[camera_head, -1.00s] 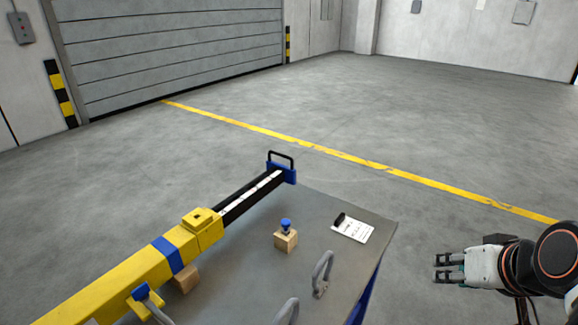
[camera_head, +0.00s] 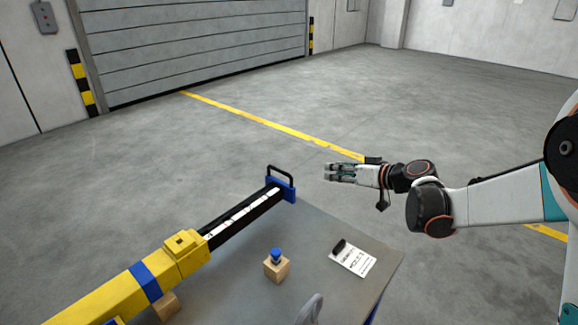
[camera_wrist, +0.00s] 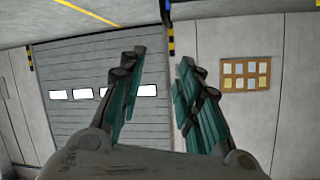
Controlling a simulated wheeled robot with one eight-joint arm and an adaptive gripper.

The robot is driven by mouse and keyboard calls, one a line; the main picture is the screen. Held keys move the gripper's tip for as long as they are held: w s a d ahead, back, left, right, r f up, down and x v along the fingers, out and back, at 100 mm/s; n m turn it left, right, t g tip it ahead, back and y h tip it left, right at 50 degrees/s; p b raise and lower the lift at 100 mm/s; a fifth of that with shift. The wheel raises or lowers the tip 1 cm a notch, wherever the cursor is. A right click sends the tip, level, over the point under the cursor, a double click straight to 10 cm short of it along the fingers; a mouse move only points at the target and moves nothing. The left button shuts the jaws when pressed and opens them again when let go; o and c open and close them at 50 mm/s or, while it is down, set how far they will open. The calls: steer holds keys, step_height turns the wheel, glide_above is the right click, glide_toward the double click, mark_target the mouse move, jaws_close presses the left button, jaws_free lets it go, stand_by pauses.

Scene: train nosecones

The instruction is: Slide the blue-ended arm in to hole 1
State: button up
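The blue-ended arm (camera_head: 241,218) is a dark bar with a white marked strip. It sticks out of a yellow sleeve (camera_head: 130,291) toward the upper right. Its blue end plate (camera_head: 281,189) carries a black loop handle (camera_head: 280,173). A blue-topped pin (camera_head: 277,254) stands in a small wooden block on the table. My gripper (camera_head: 328,171) is in the air to the right of the handle, apart from it. In the wrist view its fingers (camera_wrist: 160,75) are spread with nothing between them. The numbering of the holes is too small to read.
The grey table (camera_head: 318,235) carries a clipboard-like white card (camera_head: 353,257) and a grey handle (camera_head: 309,311) near the front. A wooden block (camera_head: 167,305) sits beside the yellow sleeve. The floor beyond the table is clear up to the shutter door (camera_head: 190,45).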

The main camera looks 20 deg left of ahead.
steer(key=w+a+f+n+y+p, duration=0.1)
steer(key=w+a+f+y, duration=0.2)
steer(key=w+a+f, duration=0.15)
steer(key=n+y, duration=0.2)
glide_toward(271, 168)
steer(key=x, duration=0.2)
steer(key=b+x, duration=0.1)
steer(key=x, duration=0.3)
steer(key=shift+w+f+b, duration=0.2)
steer(key=shift+w+b, duration=0.1)
steer(key=shift+b, duration=0.05)
steer(key=shift+d, duration=0.1)
jaws_close()
